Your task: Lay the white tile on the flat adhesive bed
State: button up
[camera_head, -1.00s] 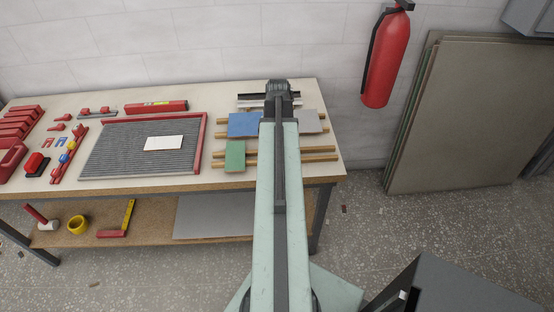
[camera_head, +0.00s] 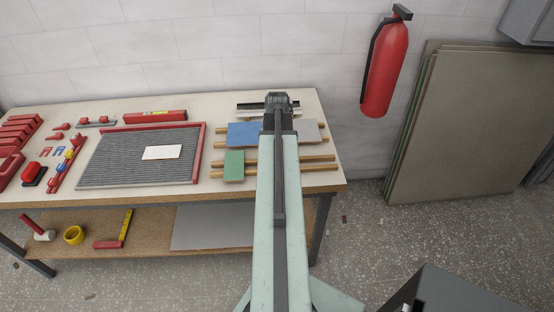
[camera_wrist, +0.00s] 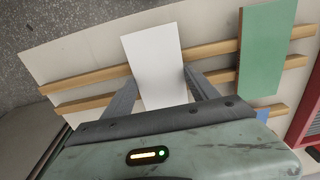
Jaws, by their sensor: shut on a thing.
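In the wrist view my gripper (camera_wrist: 161,78) is shut on a white tile (camera_wrist: 154,50), with one finger along each long side. The held tile shows over the wooden battens.
A blue tile (camera_head: 243,133), a green tile (camera_head: 234,165) and a grey tile (camera_head: 307,130) rest on wooden battens (camera_head: 318,159) right of the bed. A red level (camera_head: 155,117) lies behind the bed. Red tools lie to the left. A fire extinguisher (camera_head: 384,70) hangs at right.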

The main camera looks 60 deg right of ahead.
notch_tip(320, 180, up, 9)
jog(key=p, duration=0.8)
jog(key=shift+r+p, duration=0.2)
jog(key=shift+p, duration=0.1)
